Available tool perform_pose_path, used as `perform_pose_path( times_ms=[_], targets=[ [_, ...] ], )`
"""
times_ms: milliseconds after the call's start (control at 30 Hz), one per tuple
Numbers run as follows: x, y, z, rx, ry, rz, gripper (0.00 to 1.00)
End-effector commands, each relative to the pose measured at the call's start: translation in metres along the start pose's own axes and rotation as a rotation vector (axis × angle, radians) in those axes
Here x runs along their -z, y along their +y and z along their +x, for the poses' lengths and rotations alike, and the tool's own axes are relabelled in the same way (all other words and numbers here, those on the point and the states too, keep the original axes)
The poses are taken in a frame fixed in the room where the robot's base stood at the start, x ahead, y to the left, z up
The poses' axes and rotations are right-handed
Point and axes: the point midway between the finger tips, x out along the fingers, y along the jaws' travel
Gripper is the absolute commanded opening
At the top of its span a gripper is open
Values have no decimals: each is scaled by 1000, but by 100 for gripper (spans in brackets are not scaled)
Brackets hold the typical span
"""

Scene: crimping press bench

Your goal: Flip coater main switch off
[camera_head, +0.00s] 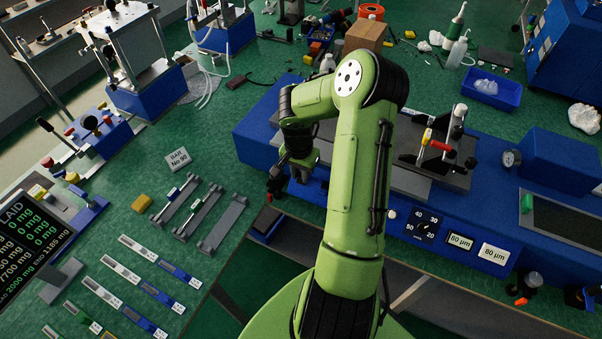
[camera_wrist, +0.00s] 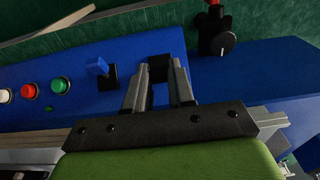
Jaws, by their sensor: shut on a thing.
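The coater is the long blue machine (camera_head: 250,130) under my arm. In the wrist view its blue front panel (camera_wrist: 50,72) fills the middle. My gripper (camera_wrist: 159,70) is over this panel, its two grey fingers close together on a small black piece (camera_wrist: 159,66). This piece may be the main switch; its setting cannot be read, as the fingers hide its sides. Left of the fingers is a blue lever (camera_wrist: 97,66) on a black base, tilted and apart from them. In the head view my gripper (camera_head: 301,172) is at the coater's front edge, partly hidden by my arm.
White (camera_wrist: 5,95), red (camera_wrist: 29,91) and green (camera_wrist: 60,85) buttons line the panel's left. A black knob with a red top (camera_wrist: 217,40) stands behind and right of the fingers. A dial (camera_head: 427,228) and two displays (camera_head: 460,241) sit farther right on the coater front.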

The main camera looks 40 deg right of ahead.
Motion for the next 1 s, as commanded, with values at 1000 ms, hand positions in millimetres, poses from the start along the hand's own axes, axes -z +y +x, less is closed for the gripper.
perform_pose_path(
  times_ms=[1000],
  targets=[
    [-28, -2, 26, 8, 759, -1, 0]
  ],
)
